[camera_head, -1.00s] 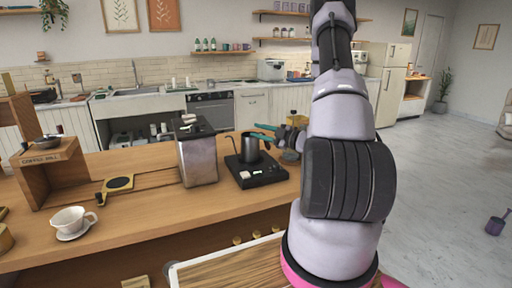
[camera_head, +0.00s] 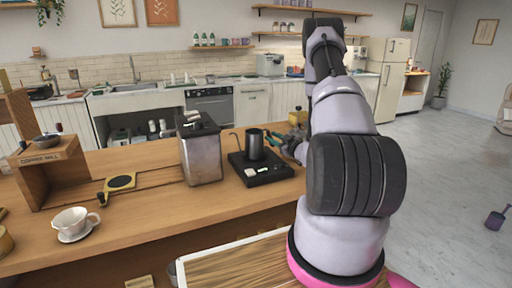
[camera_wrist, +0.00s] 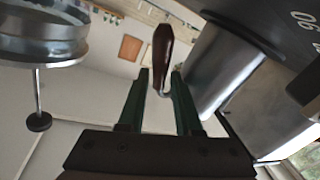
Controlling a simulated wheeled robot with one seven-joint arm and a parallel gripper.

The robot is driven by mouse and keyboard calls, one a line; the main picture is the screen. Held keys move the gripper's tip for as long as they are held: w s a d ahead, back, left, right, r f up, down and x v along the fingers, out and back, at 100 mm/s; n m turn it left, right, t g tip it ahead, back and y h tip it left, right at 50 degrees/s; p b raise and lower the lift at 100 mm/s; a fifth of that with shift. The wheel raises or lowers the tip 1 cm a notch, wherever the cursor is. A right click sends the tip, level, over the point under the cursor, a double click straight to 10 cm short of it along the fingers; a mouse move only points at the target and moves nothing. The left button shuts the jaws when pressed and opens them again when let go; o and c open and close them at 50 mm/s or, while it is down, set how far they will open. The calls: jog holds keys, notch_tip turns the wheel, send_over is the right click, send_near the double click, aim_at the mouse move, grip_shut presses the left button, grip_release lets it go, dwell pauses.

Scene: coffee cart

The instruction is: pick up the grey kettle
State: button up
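The grey kettle (camera_head: 254,146) stands upright on a black square base (camera_head: 262,177) on the wooden counter, its thin spout to the left. My gripper (camera_head: 277,138) is just right of the kettle, its green fingers toward it and partly hidden by my arm. In the wrist view a brown handle (camera_wrist: 163,48) with a metal end lies between and beyond the two green fingertips (camera_wrist: 160,78). The fingers are apart, with gaps beside the handle's lower end. A smooth grey cylinder (camera_wrist: 215,65), apparently the kettle's body, is just right of the fingers.
A tall metal container (camera_head: 201,155) stands left of the kettle. A yellowish object (camera_head: 297,117) is behind my gripper. A white cup (camera_head: 72,222) and a wooden coffee mill stand (camera_head: 45,168) are further left. A round metal object (camera_wrist: 40,35) shows in the wrist view.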

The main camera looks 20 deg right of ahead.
jog(key=shift+x, duration=1.4)
jog(key=shift+r, duration=0.1)
grip_shut()
